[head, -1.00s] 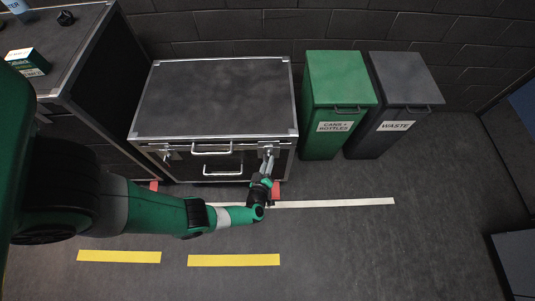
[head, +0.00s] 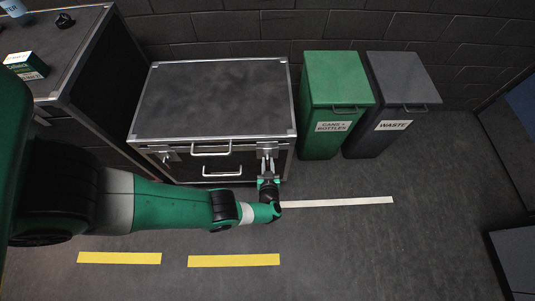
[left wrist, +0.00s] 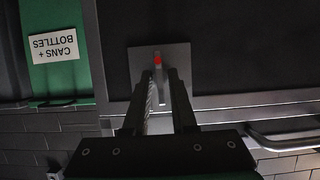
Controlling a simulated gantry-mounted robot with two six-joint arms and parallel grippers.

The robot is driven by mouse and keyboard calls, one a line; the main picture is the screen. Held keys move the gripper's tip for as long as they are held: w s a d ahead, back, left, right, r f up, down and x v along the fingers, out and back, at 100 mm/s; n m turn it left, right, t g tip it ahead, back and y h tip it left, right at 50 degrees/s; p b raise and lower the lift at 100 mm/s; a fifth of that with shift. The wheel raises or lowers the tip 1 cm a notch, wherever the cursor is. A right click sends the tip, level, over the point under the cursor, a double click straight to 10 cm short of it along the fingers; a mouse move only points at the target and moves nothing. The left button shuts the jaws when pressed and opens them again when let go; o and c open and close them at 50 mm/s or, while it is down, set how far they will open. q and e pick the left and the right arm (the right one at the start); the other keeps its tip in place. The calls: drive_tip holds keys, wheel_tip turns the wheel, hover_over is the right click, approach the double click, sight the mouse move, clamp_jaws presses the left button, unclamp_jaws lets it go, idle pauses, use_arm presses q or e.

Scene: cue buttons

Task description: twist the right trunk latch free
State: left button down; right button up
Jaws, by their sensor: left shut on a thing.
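The dark trunk (head: 215,98) with metal edges stands against the wall, its lid down. The right trunk latch (head: 267,152) is at the front right, under the lid edge. My left gripper (head: 267,168) reaches it from the front and is shut on it. In the left wrist view, the latch plate (left wrist: 139,70) shows beyond the two fingers (left wrist: 163,100), with a small red mark on it. The part between the fingertips is mostly hidden. The left trunk latch (head: 168,156) shows at the front left. My right gripper is not in view.
A lid handle (head: 211,150) and a lower handle (head: 222,171) are on the trunk's front. A green bin (head: 338,85) and a grey bin (head: 405,85) stand right of it. A dark case (head: 85,35) is at left.

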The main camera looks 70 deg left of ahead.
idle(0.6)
use_arm(q)
drive_tip(key=c, duration=1)
unclamp_jaws()
drive_tip(key=shift+o, duration=0.2)
drive_tip(key=p+v, duration=0.4)
drive_tip(key=v, duration=0.7)
drive_tip(key=shift+d+r+p, duration=0.15)
drive_tip(key=shift+d+p, duration=0.15)
